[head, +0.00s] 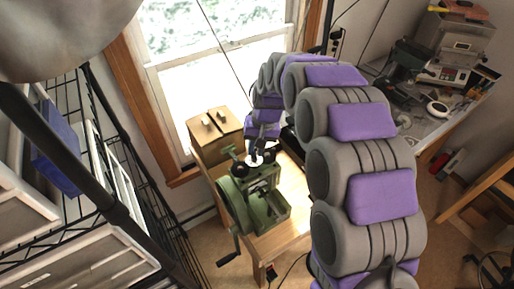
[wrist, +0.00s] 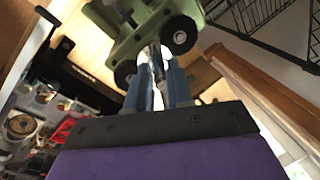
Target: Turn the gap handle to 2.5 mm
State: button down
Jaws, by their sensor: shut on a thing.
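A green rolling mill (head: 262,205) stands on a small wooden table. A crank with a black grip (head: 228,259) hangs at its lower left side. Dark round knobs sit at its top, near my gripper (head: 257,157). In the wrist view the green mill top (wrist: 150,30) shows with two black round knobs (wrist: 179,34). My gripper's blue fingers (wrist: 158,90) are shut on a slim metal handle part (wrist: 156,58) between the knobs. The exact grip and any gap scale are too small or hidden to read.
A wooden box (head: 215,135) stands behind the mill by the window. A black wire shelf (head: 110,190) is at left. A cluttered workbench (head: 430,110) is at right. My arm covers the middle. Floor shows around the wooden table (head: 270,245).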

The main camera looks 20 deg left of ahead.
jog(key=shift+w+r, duration=0.1)
jog(key=shift+w, duration=0.1)
jog(key=c, duration=1.5)
grip_release()
jog(key=o, duration=0.4)
jog(key=shift+w+a+f, duration=0.25)
jog(key=shift+w+f, duration=0.05)
jog(key=shift+w, duration=0.15)
jog(key=shift+c, duration=0.2)
jog(key=shift+o, duration=0.6)
jog(key=shift+a, duration=0.15)
jog(key=shift+o, duration=0.2)
jog(key=shift+s+r, duration=0.1)
jog(key=shift+s, duration=0.2)
jog(key=shift+w+d+r, duration=0.1)
jog(key=shift+d+r, duration=0.1)
jog(key=shift+d, duration=0.15)
notch_tip(320, 180, up, 17)
jog(key=w+d+b, duration=0.1)
jog(key=d, duration=0.1)
jog(key=shift+d+f, duration=0.15)
jog(key=shift+f, duration=0.05)
